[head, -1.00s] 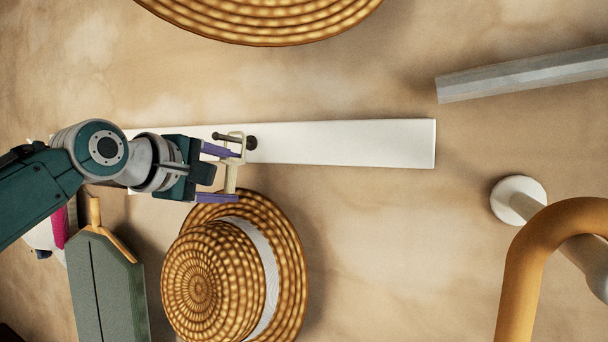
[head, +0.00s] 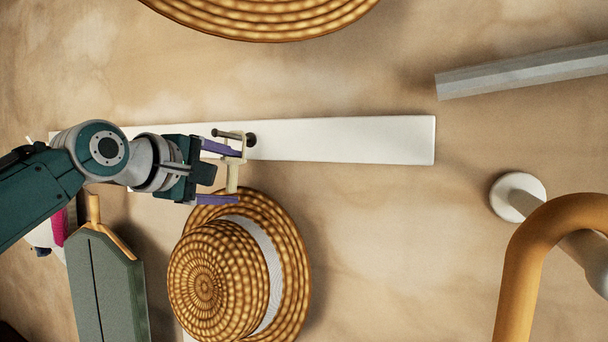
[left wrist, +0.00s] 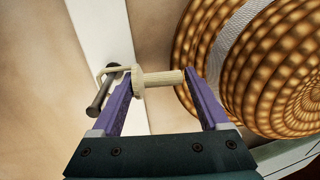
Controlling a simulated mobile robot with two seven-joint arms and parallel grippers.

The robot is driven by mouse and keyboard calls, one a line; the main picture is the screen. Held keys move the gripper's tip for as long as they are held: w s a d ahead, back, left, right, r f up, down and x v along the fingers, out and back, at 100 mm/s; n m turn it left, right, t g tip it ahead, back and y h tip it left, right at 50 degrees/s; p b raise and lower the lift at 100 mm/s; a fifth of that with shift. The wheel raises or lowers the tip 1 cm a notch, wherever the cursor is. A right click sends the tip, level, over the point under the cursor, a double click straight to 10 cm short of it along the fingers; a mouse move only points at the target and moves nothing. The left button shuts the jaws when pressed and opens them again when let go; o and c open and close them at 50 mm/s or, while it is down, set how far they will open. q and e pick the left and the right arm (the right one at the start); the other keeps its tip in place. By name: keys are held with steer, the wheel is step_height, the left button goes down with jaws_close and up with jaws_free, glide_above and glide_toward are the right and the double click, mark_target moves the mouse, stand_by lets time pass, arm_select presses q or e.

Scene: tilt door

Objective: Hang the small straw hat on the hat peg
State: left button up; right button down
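The small straw hat (head: 212,275), with a white band, hangs below my left gripper in the head view. It also fills the right of the left wrist view (left wrist: 275,70). A cream hanger piece with a thin loop (head: 232,176) is at its upper brim. The dark hat peg (head: 232,135) sticks out of a white board, and the loop appears to be around it; the wrist view shows the peg (left wrist: 104,92) beside my left finger. My left gripper (head: 219,174) is open, its purple fingers spread on either side of the cream piece (left wrist: 160,78). My right gripper is out of view.
The white board (head: 350,140) runs across the wall. A larger straw hat (head: 265,22) is above. A grey bar (head: 525,72), a white knob (head: 517,195) and an orange curved tube (head: 520,270) are at right. A green flat object (head: 108,285) hangs at lower left.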

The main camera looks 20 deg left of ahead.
arm_select(q)
steer(key=shift+o, duration=1.4)
steer(key=shift+s+a+b, duration=0.1)
steer(key=shift+s+b, duration=0.25)
steer(key=shift+s, duration=0.1)
steer(key=b+v, duration=0.5)
steer(key=v, duration=0.3)
steer(key=s+d+f+m+g+p, duration=0.25)
steer(key=s+f+m, duration=0.2)
steer(key=f, duration=0.35)
steer(key=s+d+f+m+g+p, duration=0.1)
steer(key=s+d+f+m+g, duration=0.3)
steer(key=f, duration=0.4)
steer(key=s+d+f+m+g, duration=0.1)
steer(key=s+f+m, duration=0.2)
steer(key=s, duration=0.4)
steer(key=s+d+f+m+g+y+p, duration=0.1)
steer(key=s+f+m+g, duration=0.1)
steer(key=s, duration=0.5)
steer(key=s+d+f+m+g+y+p, duration=0.1)
steer(key=s+d+f+m+g, duration=0.1)
steer(key=s+f+m, duration=0.3)
steer(key=s, duration=0.3)
steer(key=shift+s, duration=0.15)
